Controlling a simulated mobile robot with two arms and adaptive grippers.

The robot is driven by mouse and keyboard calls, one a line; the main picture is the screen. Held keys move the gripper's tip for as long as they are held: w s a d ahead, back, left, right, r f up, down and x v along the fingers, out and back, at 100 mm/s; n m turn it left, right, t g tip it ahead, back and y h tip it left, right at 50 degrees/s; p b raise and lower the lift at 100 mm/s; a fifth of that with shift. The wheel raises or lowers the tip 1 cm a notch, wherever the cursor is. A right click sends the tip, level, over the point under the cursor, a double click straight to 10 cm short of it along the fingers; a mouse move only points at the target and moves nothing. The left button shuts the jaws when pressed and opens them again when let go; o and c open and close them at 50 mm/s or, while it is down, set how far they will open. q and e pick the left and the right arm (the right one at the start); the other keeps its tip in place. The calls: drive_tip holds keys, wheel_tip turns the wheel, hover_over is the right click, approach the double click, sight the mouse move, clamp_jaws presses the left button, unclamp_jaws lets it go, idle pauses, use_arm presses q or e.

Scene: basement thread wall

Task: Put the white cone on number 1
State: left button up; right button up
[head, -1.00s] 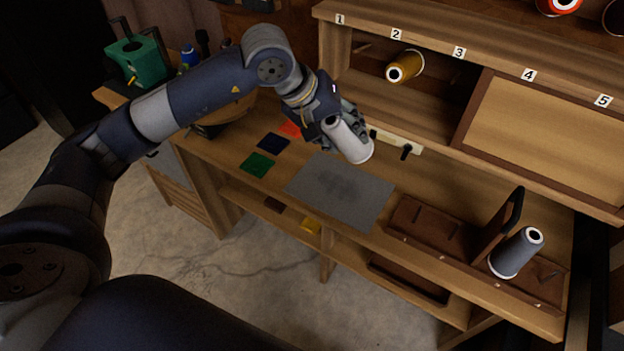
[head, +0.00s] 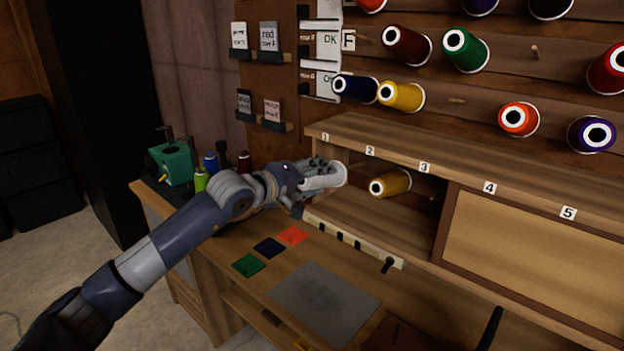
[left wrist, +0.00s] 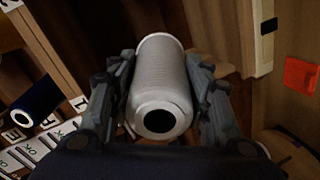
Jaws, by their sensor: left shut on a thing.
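My left gripper (head: 312,176) is shut on the white cone (head: 326,178) and holds it in the air at the left end of the shelf, below the number 1 label (head: 325,137). The cone points its wide end towards the right in the head view. In the left wrist view, the cone (left wrist: 160,85) sits between both fingers, with its dark-holed end towards the camera. The peg of number 1 is hidden behind the gripper and cone. My right gripper is not in view.
A yellow cone (head: 390,183) sits in the shelf (head: 375,222) under number 2, close to the held cone. Several thread cones hang on the wall above. A green device (head: 172,163) stands at the bench's left. A grey mat (head: 325,303) lies clear on the bench.

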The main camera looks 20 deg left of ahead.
use_arm(q)
drive_tip(key=p+x, duration=0.1)
drive_tip(key=x, duration=0.2)
drive_tip(key=shift+w+d+r, duration=0.1)
drive_tip(key=shift+w+d, duration=0.1)
drive_tip(key=shift+w, duration=0.05)
drive_tip(key=shift+b+x, duration=1.2)
drive_tip(key=shift+x, duration=2.65)
drive_tip(key=shift+r, duration=0.1)
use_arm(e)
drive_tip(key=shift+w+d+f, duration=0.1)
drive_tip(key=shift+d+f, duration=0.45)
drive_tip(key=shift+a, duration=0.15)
use_arm(q)
drive_tip(key=shift+f+b, duration=0.2)
drive_tip(key=shift+b, duration=0.1)
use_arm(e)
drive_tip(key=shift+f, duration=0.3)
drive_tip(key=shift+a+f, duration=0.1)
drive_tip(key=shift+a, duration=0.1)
